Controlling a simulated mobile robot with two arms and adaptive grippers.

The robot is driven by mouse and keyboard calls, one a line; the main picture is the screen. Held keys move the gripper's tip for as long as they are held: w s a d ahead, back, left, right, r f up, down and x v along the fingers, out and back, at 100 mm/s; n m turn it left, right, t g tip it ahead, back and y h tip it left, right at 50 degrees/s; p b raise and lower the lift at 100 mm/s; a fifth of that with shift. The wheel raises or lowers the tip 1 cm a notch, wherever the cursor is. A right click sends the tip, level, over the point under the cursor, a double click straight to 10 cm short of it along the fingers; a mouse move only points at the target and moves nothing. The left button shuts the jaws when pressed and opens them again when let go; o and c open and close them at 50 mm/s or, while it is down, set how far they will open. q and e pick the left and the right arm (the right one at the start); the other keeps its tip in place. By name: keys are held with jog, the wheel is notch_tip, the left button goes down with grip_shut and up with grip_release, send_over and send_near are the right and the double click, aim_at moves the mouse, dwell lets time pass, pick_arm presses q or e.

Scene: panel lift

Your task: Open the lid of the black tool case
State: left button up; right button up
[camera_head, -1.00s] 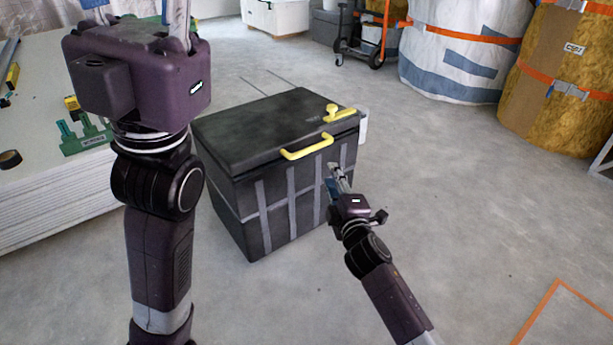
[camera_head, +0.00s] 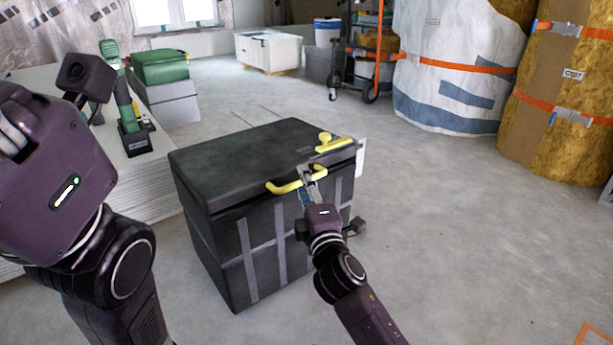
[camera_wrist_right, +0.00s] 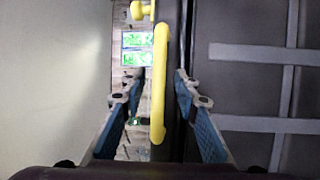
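The black tool case (camera_head: 285,215) stands on the floor in the middle of the head view. Its lid (camera_head: 245,155) is down. A yellow handle (camera_head: 283,187) runs along the lid's front edge, and a yellow latch piece (camera_head: 333,145) sits near the right corner. My right gripper (camera_head: 309,177) is at the handle. In the right wrist view the handle (camera_wrist_right: 159,85) lies between the two spread fingers (camera_wrist_right: 157,92), with visible gaps on both sides. My left gripper (camera_head: 12,135) is at the far left edge, away from the case; its finger spread is unclear.
A pale stack of boards (camera_head: 140,180) with tools stands left of the case. Wrapped bales (camera_head: 455,70) stand at the back right, and a hand truck (camera_head: 368,60) is behind. The floor right of the case is clear.

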jog(key=shift+w+a, duration=0.1)
jog(key=shift+w, duration=0.15)
jog(key=shift+r, duration=0.1)
grip_shut()
